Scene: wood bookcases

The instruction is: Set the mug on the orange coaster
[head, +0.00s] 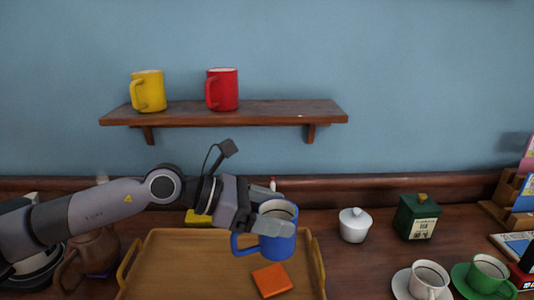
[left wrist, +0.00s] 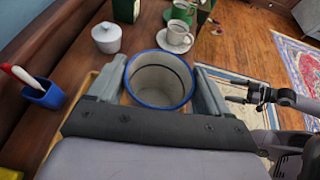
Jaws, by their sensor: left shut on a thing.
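A blue mug (head: 279,246) with a pale inside is held upright by my left gripper (head: 265,219), which is shut on it. The mug's handle points left in the head view. The orange coaster (head: 271,281) lies on the wooden tray (head: 190,265), and the mug shows just behind and above it in the picture. In the left wrist view the mug (left wrist: 160,80) sits between the two fingers, and the coaster is hidden. Part of my right arm (left wrist: 285,97) shows there, but its jaws are unclear.
A white lidded pot (head: 354,226) and a green box (head: 417,217) stand right of the tray. White (head: 428,281) and green (head: 487,275) cups sit on saucers at the right. A blue holder (left wrist: 43,93) stands behind. Yellow (head: 150,91) and red (head: 222,90) mugs are on the shelf.

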